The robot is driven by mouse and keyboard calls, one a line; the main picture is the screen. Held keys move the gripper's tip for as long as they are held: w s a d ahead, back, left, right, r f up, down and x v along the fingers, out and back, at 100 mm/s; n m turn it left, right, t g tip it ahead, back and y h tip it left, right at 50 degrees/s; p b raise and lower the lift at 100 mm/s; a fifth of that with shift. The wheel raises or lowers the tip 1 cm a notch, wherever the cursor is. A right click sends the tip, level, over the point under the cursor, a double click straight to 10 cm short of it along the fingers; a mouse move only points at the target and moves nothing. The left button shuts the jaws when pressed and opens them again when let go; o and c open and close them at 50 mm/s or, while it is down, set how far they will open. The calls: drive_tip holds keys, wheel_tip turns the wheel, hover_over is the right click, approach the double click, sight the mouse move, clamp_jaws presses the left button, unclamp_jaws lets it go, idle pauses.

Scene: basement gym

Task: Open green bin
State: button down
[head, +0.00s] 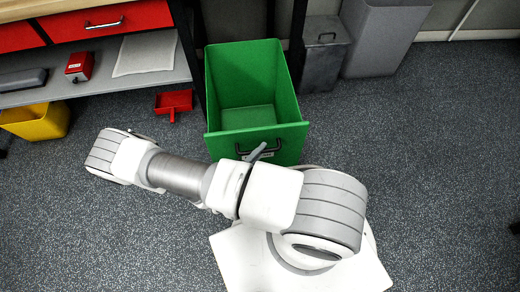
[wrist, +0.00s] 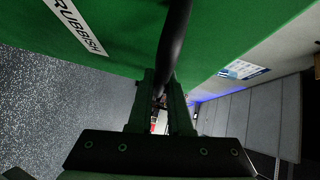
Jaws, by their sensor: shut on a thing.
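The green bin (head: 225,100) stands on the floor in the middle of the head view. Its top is open and I see inside; it looks empty. Its green front face fills much of the wrist view (wrist: 120,35) and bears a white "RUBBISH" label (wrist: 77,25). A black handle (wrist: 175,40) on that front runs between my gripper's fingers. My gripper (wrist: 163,95) is shut on this handle, close to the bin's front. In the head view my arm hides most of the gripper and part of the bin's lower front.
A workbench with red drawers (head: 108,22) stands at the left. Below it are a yellow bin (head: 40,121) and a red dustpan (head: 174,102). Grey bins (head: 325,55) stand behind at the right. The speckled floor (head: 430,160) at the right is clear.

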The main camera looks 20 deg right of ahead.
drive_tip(key=c, duration=0.8)
unclamp_jaws()
drive_tip(key=shift+c, duration=0.2)
drive_tip(key=p+v, duration=0.2)
drive_tip(key=v, duration=1)
drive_tip(key=shift+s, duration=0.1)
